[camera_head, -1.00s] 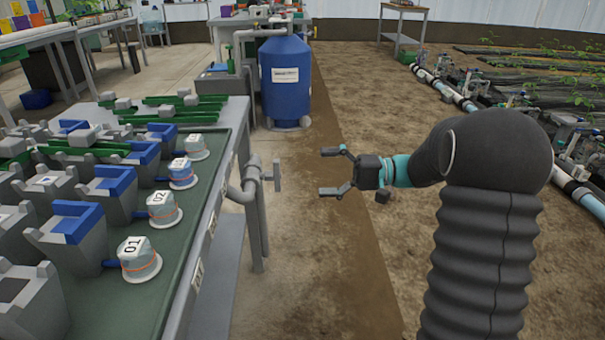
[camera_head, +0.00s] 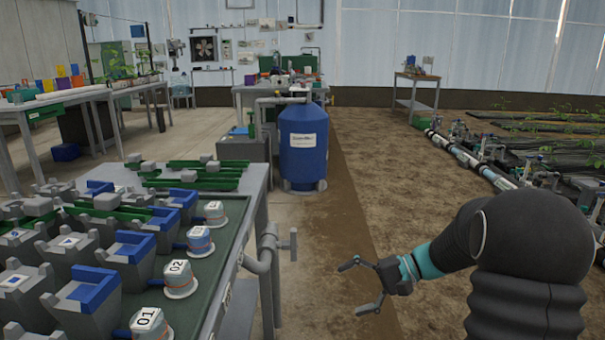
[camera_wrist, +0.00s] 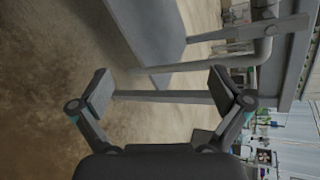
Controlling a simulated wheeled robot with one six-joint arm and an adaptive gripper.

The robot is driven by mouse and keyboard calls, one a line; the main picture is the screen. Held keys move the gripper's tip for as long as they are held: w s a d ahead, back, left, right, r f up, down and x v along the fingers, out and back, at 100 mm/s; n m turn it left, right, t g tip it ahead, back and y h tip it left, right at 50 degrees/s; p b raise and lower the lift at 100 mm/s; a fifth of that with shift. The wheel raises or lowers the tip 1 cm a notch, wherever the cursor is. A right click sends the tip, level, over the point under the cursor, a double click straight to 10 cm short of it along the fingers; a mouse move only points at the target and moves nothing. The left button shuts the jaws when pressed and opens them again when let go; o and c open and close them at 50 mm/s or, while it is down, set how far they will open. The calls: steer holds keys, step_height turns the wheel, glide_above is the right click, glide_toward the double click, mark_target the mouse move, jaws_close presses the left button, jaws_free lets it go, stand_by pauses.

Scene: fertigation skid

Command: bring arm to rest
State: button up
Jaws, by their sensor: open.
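My gripper (camera_head: 358,287) is open and empty in the head view, over the bare soil to the right of the bench. Its two fingers are spread and point left toward the bench's pipe. In the wrist view the open fingers (camera_wrist: 162,82) frame a grey bench leg and pipe, with nothing between them. My arm's dark sleeve and teal wrist show at the lower right of the head view.
The green-topped bench (camera_head: 222,262) with numbered caps and grey-blue holders stands at left. A grey pipe (camera_head: 266,262) juts from its right side. A blue tank (camera_head: 304,150) stands beyond. Irrigation pipes (camera_head: 465,157) and plant rows lie at right. Open soil lies between.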

steer(key=s+d+h+p, duration=0.2)
steer(key=s+d+h, duration=0.2)
steer(key=s+h, duration=0.8)
steer(key=s+r+n+t+h+p, duration=0.1)
steer(key=s+r+n+t+p, duration=0.2)
steer(key=s+r, duration=0.9)
steer(key=s+n+t, duration=0.1)
steer(key=t, duration=0.1)
steer(key=shift+t, duration=0.3)
